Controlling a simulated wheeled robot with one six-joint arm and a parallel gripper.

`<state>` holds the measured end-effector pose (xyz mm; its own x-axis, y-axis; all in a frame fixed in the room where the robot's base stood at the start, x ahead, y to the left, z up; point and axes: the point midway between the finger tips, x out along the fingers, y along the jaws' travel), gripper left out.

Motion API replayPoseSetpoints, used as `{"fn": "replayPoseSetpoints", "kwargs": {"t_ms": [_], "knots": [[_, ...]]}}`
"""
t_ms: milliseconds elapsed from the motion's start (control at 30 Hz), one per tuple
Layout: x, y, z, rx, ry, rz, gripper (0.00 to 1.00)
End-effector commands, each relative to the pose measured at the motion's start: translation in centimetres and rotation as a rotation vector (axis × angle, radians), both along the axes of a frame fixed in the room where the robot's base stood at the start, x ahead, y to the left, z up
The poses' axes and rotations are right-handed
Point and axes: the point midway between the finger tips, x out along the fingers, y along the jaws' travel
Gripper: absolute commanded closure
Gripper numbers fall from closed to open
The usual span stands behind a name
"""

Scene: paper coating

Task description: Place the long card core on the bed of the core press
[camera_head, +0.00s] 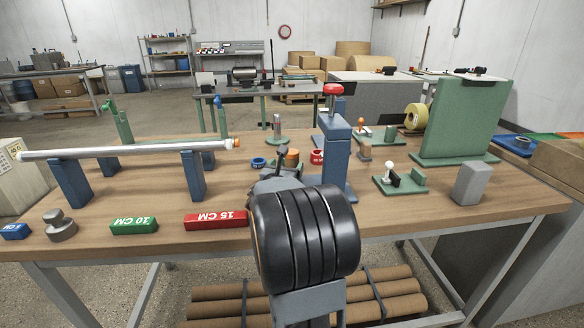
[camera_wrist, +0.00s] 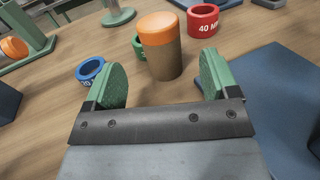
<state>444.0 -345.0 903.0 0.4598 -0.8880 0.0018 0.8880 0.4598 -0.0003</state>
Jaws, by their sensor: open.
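A brown card core (camera_wrist: 164,62) with an orange top stands upright on the table, just beyond and between my fingertips in the wrist view. In the head view its orange top (camera_head: 292,154) shows behind my wrist. My gripper (camera_wrist: 160,76) is open, with a green pad on either side and nothing held. In the head view my arm hides most of the gripper. The likely core press (camera_head: 337,150) is a blue upright frame with a red knob, right of my gripper. Its blue base (camera_wrist: 265,105) fills the right of the wrist view; I cannot make out its bed.
A red 40 mm ring (camera_wrist: 203,20), a blue ring (camera_wrist: 89,70) and a partly hidden green ring (camera_wrist: 138,46) lie around the core. A roller rests on blue stands (camera_head: 194,175) at left. Green-based clamps (camera_head: 401,184) and a grey block (camera_head: 468,184) stand at right.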

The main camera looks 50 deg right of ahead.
Motion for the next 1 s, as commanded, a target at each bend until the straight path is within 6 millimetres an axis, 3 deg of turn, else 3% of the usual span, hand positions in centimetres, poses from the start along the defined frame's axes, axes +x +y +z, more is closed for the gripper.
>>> {"fn": "replayPoseSetpoints", "kwargs": {"t_ms": [167,600,900,1000], "knots": [[0.4,-0.8,0.0,0.002,0.001,-0.001,0.20],[2.9,-5.7,0.0,0.002,0.001,-0.001,0.20],[3.0,-5.9,0.0,0.002,0.001,0.000,0.20],[3.0,-5.9,0.0,0.002,0.001,0.000,0.28]]}}
